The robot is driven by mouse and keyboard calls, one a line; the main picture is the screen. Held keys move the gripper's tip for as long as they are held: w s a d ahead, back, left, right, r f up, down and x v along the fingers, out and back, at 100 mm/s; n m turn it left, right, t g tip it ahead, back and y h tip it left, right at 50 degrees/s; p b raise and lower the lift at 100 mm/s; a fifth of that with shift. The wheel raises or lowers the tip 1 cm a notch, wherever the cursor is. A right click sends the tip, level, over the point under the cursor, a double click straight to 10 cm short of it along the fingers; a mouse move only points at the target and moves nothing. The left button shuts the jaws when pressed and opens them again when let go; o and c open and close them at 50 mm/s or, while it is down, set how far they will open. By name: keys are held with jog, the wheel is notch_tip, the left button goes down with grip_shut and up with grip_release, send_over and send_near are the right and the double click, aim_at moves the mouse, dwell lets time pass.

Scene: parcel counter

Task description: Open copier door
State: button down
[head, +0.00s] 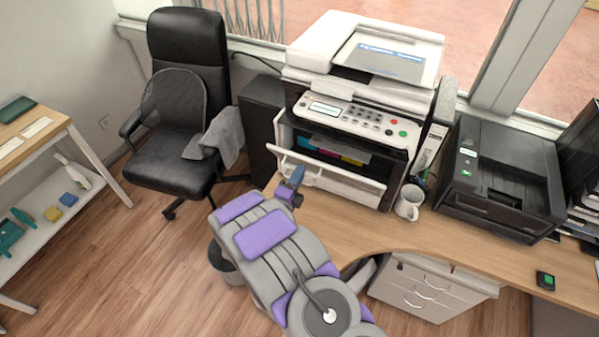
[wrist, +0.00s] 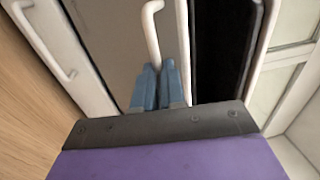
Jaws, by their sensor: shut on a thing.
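The white copier (head: 320,45) stands on the desk by the window. Its front door (head: 340,181) is tilted outward at the top, and blue, magenta and yellow parts (head: 353,155) show in the dark opening behind it. In the wrist view the door (wrist: 125,38) is a grey panel with a white bar handle (wrist: 151,28). My gripper (head: 296,178) is at the left part of the door's front. In the wrist view its blue fingers (wrist: 159,88) are closed together around the end of the handle. The exact contact is partly hidden by the fingers.
A white mug (head: 408,203) stands right of the copier, close to the door. A black printer (head: 503,170) is further right. A black chair (head: 185,110) with a grey cloth stands left. A bin (head: 222,262) is on the floor beside my arm.

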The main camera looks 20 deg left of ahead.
jog(key=shift+s+f, duration=0.3)
jog(key=shift+f, duration=0.25)
jog(key=shift+d, duration=0.1)
jog(key=c, duration=1.4)
grip_release()
jog(key=shift+w+f, duration=0.1)
jog(key=shift+w, duration=0.05)
jog(key=shift+o, duration=0.9)
